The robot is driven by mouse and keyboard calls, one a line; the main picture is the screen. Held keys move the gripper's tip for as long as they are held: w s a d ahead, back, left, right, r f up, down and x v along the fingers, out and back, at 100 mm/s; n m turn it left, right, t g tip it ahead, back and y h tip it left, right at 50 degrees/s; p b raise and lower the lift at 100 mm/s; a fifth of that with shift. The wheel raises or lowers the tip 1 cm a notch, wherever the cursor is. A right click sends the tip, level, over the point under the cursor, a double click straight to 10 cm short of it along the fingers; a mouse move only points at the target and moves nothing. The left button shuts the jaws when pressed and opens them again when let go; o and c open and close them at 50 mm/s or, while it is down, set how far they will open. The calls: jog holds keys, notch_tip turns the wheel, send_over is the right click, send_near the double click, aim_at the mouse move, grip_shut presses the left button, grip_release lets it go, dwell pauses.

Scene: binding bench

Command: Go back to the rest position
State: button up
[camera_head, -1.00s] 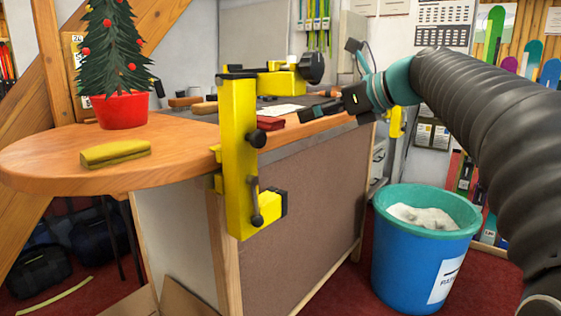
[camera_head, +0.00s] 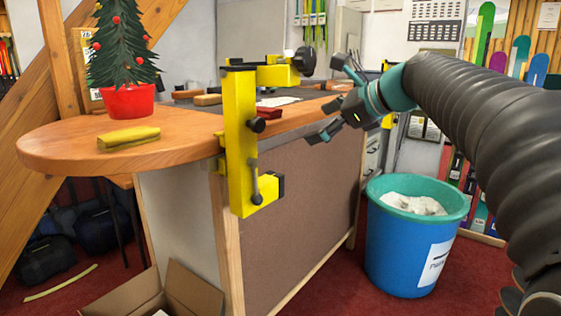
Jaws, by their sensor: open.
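My gripper (camera_head: 326,97) is open, with its two dark fingers spread apart and nothing between them. It hangs in the air at the right end of the bench (camera_head: 62,150), in front of the wall, with the lower finger in front of the bench's side edge. My arm reaches in from the right edge of the picture. A small dark red block (camera_head: 269,113) lies on the bench top, left of my gripper and apart from it.
A yellow clamp (camera_head: 240,140) is fixed to the bench edge. A yellow-green block (camera_head: 128,139) and a potted tree (camera_head: 127,102) stand on the rounded end. A blue bin (camera_head: 410,245) stands below my arm. An open cardboard box (camera_head: 140,296) is on the floor.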

jog(key=s+d+f+n+g+h, duration=0.1)
jog(key=s+d+f+n+h, duration=0.15)
jog(key=f+n, duration=0.4)
jog(key=s+d+f+n+g+h, duration=0.1)
jog(key=s+d+f+n+h, duration=0.2)
jog(key=f, duration=0.6)
jog(key=s+f+n+h, duration=0.1)
jog(key=s+f+n, duration=0.2)
jog(key=s, duration=0.5)
jog(key=s+d+f+n+h, duration=0.1)
jog(key=s+f+n, duration=0.3)
jog(key=s+f, duration=0.2)
jog(key=s+d+f+n+h, duration=0.1)
jog(key=s+f+n, duration=0.3)
jog(key=s, duration=0.6)
jog(key=shift+d+f+g+h, duration=0.15)
jog(key=shift+f+g+h, duration=0.25)
jog(key=shift+f, duration=0.25)
jog(key=shift+w, duration=0.1)
